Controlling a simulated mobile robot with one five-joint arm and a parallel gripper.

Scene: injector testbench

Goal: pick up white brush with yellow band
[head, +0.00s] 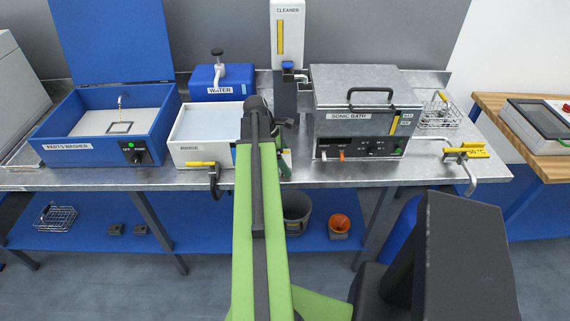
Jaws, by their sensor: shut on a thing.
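My green arm reaches forward over the table, and its dark end (257,112) is in front of the rinse tub's right side. My gripper (284,158) shows only as small dark and green parts at the right of the arm, between the rinse tub and the sonic bath. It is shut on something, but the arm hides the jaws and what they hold. I cannot make out a white brush with a yellow band in this view.
The blue parts washer (95,137), white rinse tub (193,135) and grey sonic bath (361,120) stand on the metal bench. The white cleaner dispenser (288,35) rises behind. A wire basket (440,113) is at right. A grey bucket (297,212) and orange-lined pot (339,226) stand below.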

